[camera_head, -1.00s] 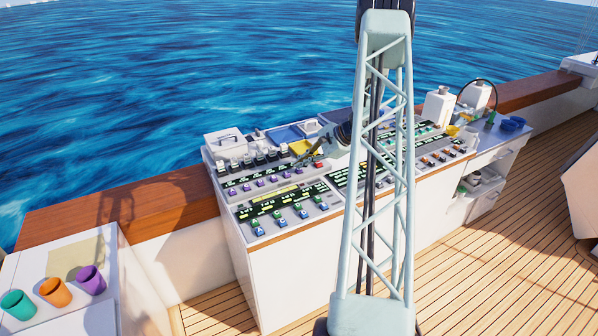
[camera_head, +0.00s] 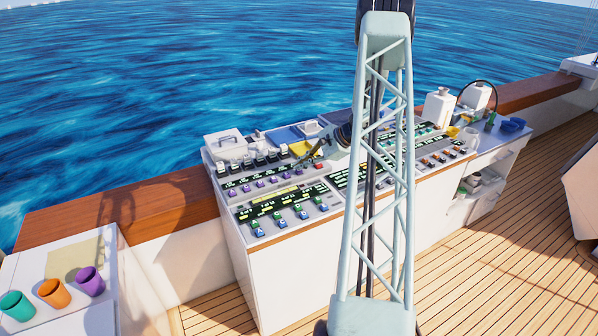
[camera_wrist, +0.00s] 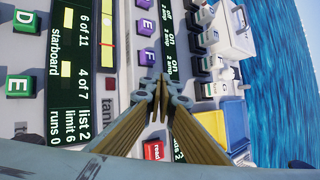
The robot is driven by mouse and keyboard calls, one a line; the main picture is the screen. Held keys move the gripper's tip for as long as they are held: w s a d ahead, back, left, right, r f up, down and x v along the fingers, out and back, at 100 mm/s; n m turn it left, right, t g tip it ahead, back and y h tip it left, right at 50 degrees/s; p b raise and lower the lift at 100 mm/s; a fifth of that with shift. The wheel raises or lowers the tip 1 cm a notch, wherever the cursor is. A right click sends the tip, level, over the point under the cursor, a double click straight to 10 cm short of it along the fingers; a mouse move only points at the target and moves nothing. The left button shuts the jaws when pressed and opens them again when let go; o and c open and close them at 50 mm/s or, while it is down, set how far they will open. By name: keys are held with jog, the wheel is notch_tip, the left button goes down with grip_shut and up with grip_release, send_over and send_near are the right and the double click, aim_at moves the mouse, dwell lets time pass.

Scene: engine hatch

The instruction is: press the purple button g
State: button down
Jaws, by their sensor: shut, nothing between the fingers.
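The console (camera_head: 285,240) carries a row of purple buttons (camera_head: 260,184) on its upper panel. In the wrist view, a purple button marked E (camera_wrist: 145,27) and one marked F (camera_wrist: 147,57) show just above my gripper (camera_wrist: 160,88). My gripper is shut and empty, its fingertips over the purple row past F. They cover that spot, so I cannot read a letter G on any button. I cannot tell whether the tips touch the panel. In the head view, my gripper (camera_head: 312,158) is small and dark above the row's right end.
A red button (camera_wrist: 153,150) sits beside the fingers. Green buttons (camera_wrist: 20,86) and dark display strips (camera_wrist: 75,60) lie to the left. Switches, a yellow tray (camera_wrist: 209,128) and a blue tray (camera_wrist: 236,122) are to the right. Cups (camera_head: 54,293) stand far left.

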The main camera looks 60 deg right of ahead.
jog(key=shift+f+b, duration=0.55)
jog(key=shift+f, duration=0.1)
dwell(1.1)
jog(key=shift+r, duration=1.25)
jog(key=shift+r, duration=0.1)
jog(key=shift+r+p, duration=0.8)
jog(key=shift+r, duration=1.6)
jog(key=shift+r, duration=0.1)
notch_tip(320, 180, up, 7)
jog(key=p, duration=0.2)
send_over(300, 171)
jog(key=shift+w+d, duration=0.1)
